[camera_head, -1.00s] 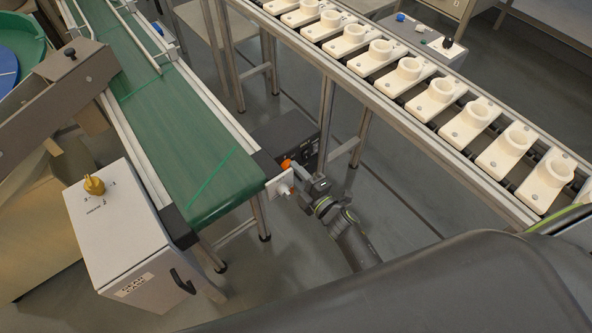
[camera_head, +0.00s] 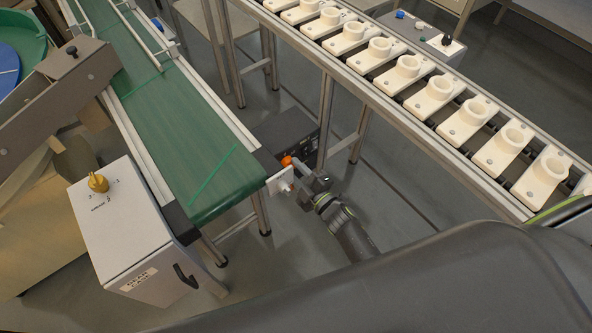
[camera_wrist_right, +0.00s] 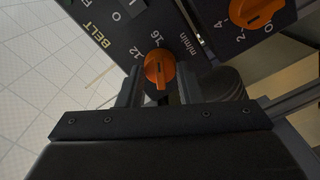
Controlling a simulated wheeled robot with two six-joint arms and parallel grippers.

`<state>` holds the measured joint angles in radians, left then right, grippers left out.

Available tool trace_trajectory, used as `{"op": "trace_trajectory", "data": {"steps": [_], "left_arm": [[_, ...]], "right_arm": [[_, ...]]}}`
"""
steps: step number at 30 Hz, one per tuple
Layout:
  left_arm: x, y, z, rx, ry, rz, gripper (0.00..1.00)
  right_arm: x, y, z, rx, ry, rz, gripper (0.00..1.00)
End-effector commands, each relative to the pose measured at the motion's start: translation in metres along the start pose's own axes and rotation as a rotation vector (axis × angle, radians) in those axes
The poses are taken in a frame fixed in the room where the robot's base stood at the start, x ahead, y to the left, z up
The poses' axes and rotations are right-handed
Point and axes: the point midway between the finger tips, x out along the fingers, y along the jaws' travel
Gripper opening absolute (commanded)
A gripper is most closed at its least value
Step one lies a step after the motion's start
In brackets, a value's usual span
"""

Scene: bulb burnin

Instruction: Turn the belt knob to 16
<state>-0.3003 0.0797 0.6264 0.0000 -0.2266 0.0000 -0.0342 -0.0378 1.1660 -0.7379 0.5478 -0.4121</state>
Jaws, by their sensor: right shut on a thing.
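The belt knob (camera_wrist_right: 160,68) is an orange dial on a dark panel marked BELT (camera_wrist_right: 93,36), seen in the right wrist view. The numbers 12 and 16 and the text m/min are printed beside it. My right gripper (camera_wrist_right: 157,88) is shut on this knob, with one finger on each side. Which mark the knob points at is not clear. In the head view the orange knob (camera_head: 287,161) shows small at the near end of the green belt, with my right gripper (camera_head: 299,178) against it. My left gripper is not in view.
A second orange knob (camera_wrist_right: 254,10) with marks 0, 2 and 4 sits close by on the panel. The green conveyor (camera_head: 180,140) lies left, and a grey box with a brass knob (camera_head: 97,182) stands beside it. A conveyor (camera_head: 420,140) of white holders runs right.

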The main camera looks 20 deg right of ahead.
Motion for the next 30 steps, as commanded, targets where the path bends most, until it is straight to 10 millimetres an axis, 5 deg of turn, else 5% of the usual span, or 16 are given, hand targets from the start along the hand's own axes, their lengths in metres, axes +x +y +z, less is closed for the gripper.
{"op": "trace_trajectory", "data": {"steps": [6,17,30], "left_arm": [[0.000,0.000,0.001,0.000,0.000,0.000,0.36],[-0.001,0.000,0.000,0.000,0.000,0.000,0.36],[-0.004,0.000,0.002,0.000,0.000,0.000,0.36]], "right_arm": [[0.000,0.000,0.000,0.002,-0.001,0.000,0.54],[-0.006,0.000,0.000,0.001,-0.002,-0.001,0.54],[-0.098,-0.001,0.001,0.000,-0.004,-0.003,0.54]]}}
